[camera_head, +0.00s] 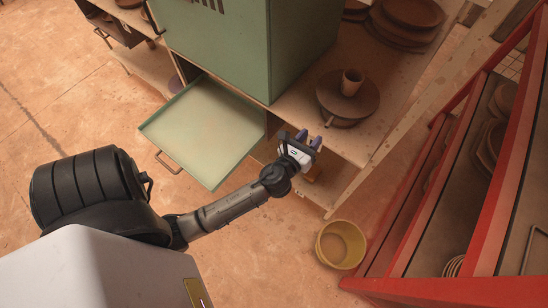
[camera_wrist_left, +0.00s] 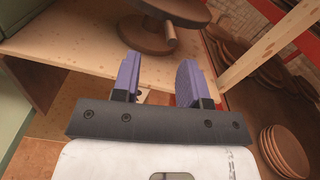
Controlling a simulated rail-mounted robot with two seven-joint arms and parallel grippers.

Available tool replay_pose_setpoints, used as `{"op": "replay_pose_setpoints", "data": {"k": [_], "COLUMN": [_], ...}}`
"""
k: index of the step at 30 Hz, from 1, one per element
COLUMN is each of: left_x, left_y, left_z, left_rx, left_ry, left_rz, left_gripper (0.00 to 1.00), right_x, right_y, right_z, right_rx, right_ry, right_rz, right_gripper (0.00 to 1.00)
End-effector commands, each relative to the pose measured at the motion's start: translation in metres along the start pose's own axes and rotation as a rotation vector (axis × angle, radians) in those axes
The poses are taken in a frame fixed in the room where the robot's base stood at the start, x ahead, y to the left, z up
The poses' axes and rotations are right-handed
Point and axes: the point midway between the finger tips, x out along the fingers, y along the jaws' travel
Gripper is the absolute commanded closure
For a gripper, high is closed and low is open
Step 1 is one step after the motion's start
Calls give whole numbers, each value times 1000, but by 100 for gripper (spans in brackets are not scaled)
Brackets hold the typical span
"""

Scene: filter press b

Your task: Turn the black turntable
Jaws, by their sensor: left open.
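The turntable (camera_head: 334,100) is a round disc, dark brown rather than clearly black, on the wooden bench near its front edge. The fingers also show in the left wrist view (camera_wrist_left: 158,76). My right gripper is not seen.
A green cabinet (camera_head: 245,45) stands on the bench left of the turntable, above a pulled-out green tray (camera_head: 200,130). Stacked brown plates (camera_head: 408,15) lie behind. A yellow bucket (camera_head: 341,245) is on the floor, beside a red shelf rack (camera_head: 425,200) at right.

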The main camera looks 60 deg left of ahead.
Motion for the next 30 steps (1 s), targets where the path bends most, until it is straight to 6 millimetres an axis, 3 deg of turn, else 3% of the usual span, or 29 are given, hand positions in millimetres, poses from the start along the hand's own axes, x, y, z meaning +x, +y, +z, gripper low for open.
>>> {"op": "replay_pose_setpoints", "data": {"k": [9,17,30], "left_x": [-62,-61,-71], "left_y": [0,11,46], "left_z": [-2,-2,-23], "left_rx": [-1,-317,-1005], "left_ry": [3,4,22], "left_rz": [1,71,370], "left_gripper": [60,60,60], "right_x": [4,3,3], "right_y": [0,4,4], "right_z": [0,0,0], "right_rx": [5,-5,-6], "right_ry": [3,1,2], "right_rz": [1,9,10], "right_gripper": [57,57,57]}}
